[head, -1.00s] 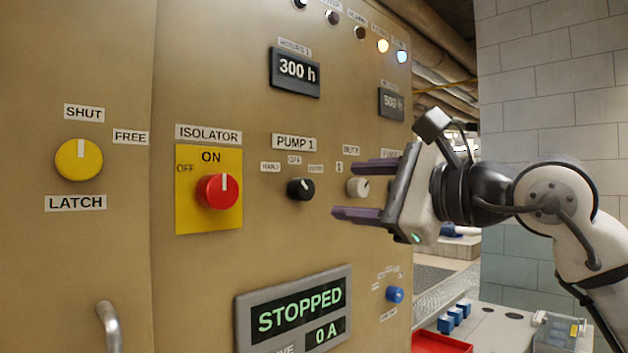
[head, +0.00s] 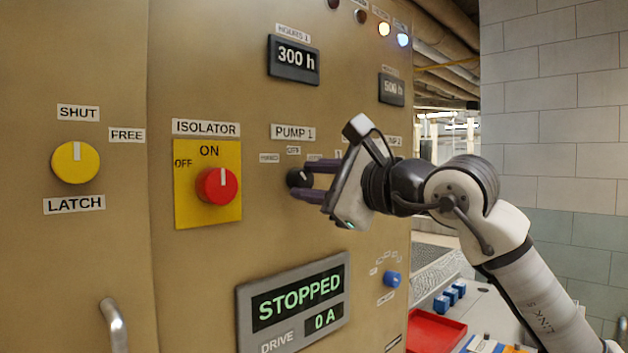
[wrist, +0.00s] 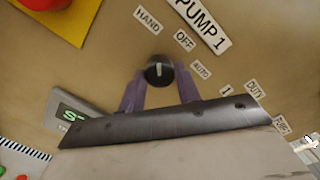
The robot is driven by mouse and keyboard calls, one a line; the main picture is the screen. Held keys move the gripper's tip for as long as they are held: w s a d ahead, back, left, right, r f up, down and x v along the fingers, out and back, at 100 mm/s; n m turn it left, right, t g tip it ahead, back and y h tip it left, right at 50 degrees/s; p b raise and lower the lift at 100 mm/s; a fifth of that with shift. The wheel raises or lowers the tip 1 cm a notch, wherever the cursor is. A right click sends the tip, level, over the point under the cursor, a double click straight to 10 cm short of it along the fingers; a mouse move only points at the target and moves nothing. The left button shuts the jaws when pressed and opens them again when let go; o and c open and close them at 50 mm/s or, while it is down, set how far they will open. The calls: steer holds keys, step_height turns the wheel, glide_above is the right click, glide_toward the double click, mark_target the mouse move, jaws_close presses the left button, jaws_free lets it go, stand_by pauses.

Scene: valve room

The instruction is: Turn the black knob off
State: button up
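The black knob (head: 299,177) is on the tan panel below the PUMP 1 label. In the wrist view the black knob (wrist: 159,70) has a white line that runs nearly straight up the picture, between the HAND (wrist: 148,20) and OFF (wrist: 184,40) labels, nearer HAND. The AUTO label (wrist: 201,70) is to its right. My gripper (head: 306,181) reaches in from the right, and its purple fingers lie on opposite sides of the knob. In the wrist view my gripper (wrist: 160,79) shows both fingertips close against the knob's sides, with no clear gap.
The red isolator knob (head: 217,186) on its yellow plate is left of my gripper. The yellow latch knob (head: 76,162) is farther left. A display (head: 293,302) below reads STOPPED and 0 A. A blue knob (head: 391,279) is at lower right. My arm hides the pale knob.

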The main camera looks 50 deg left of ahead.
steer(key=c, duration=0.5)
steer(key=shift+o, duration=0.2)
steer(key=shift+m, duration=0.3)
steer(key=m+b, duration=0.2)
steer(key=m, duration=0.1)
steer(key=shift+f+m+b, duration=0.15)
steer(key=shift+m+b, duration=0.15)
steer(key=shift+b, duration=0.1)
steer(key=shift+m+b, duration=1.25)
steer(key=shift+m, duration=1.15)
steer(key=shift+r, duration=0.2)
steer(key=o, duration=1)
